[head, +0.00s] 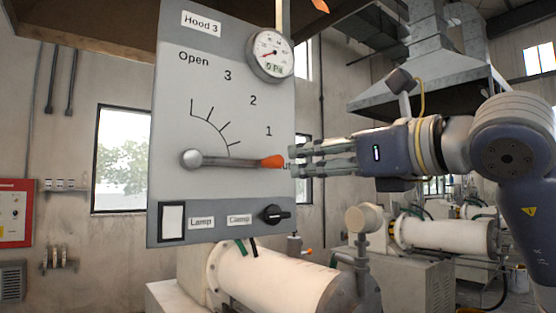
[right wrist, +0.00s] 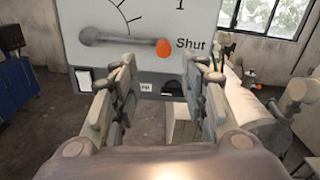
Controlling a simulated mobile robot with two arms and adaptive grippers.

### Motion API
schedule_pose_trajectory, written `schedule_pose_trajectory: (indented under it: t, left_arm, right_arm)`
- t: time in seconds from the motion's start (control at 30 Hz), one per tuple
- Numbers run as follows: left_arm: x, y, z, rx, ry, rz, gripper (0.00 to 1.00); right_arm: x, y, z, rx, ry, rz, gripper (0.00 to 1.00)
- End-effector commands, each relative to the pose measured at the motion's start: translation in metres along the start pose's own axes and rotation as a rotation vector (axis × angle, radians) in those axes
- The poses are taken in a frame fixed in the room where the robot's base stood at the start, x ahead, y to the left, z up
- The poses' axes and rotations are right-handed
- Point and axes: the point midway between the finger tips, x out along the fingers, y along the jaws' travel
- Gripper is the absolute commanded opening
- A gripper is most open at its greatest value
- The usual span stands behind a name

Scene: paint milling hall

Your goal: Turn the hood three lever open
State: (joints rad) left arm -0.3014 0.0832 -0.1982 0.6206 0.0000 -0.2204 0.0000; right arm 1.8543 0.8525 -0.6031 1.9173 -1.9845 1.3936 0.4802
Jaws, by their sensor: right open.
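The hood three lever (head: 235,161) is a grey bar with an orange tip, on a grey panel (head: 170,130) labelled "Hood 3". It lies nearly level, its tip pointing right, below mark 1; the scale runs up to "Open". In the right wrist view the lever (right wrist: 120,40) points at the word "Shut". My right gripper (head: 290,161) comes in from the right, its fingertips close to the orange tip. In the right wrist view its fingers (right wrist: 165,85) are apart with nothing between them. I cannot tell from the head view whether they touch the tip. My left gripper is not in view.
A pressure gauge (head: 270,54) sits at the panel's upper right. A lamp switch (head: 172,222) and a black clamp knob (head: 274,214) are below the lever. A white cylinder (head: 275,278) lies under the panel. A metal hood (head: 420,65) hangs behind my right arm.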

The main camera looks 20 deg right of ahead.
Motion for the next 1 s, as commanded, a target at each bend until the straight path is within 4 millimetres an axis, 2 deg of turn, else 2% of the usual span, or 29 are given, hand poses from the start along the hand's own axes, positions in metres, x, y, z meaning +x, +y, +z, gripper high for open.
schedule_pose_trajectory:
  t: [0.07, 0.17, 0.4, 0.6, 0.8, 1.0]
  left_arm:
    - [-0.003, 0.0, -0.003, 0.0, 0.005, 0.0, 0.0]
    - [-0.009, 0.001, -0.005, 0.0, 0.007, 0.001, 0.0]
    - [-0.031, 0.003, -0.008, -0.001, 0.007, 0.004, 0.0]
    - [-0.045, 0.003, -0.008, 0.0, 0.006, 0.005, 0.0]
    - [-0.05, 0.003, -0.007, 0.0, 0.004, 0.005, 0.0]
    - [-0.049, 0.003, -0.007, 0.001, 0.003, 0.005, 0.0]
  right_arm:
    - [0.0, -0.004, 0.003, -0.005, 0.001, -0.019, 0.41]
    - [0.011, -0.005, 0.004, -0.005, 0.003, -0.022, 0.41]
    - [0.057, -0.005, 0.006, -0.004, 0.004, -0.019, 0.41]
    - [0.089, -0.006, 0.006, -0.004, 0.001, -0.018, 0.41]
    - [0.103, -0.006, 0.004, -0.005, -0.001, -0.018, 0.41]
    - [0.104, -0.006, 0.002, -0.005, -0.001, -0.019, 0.41]
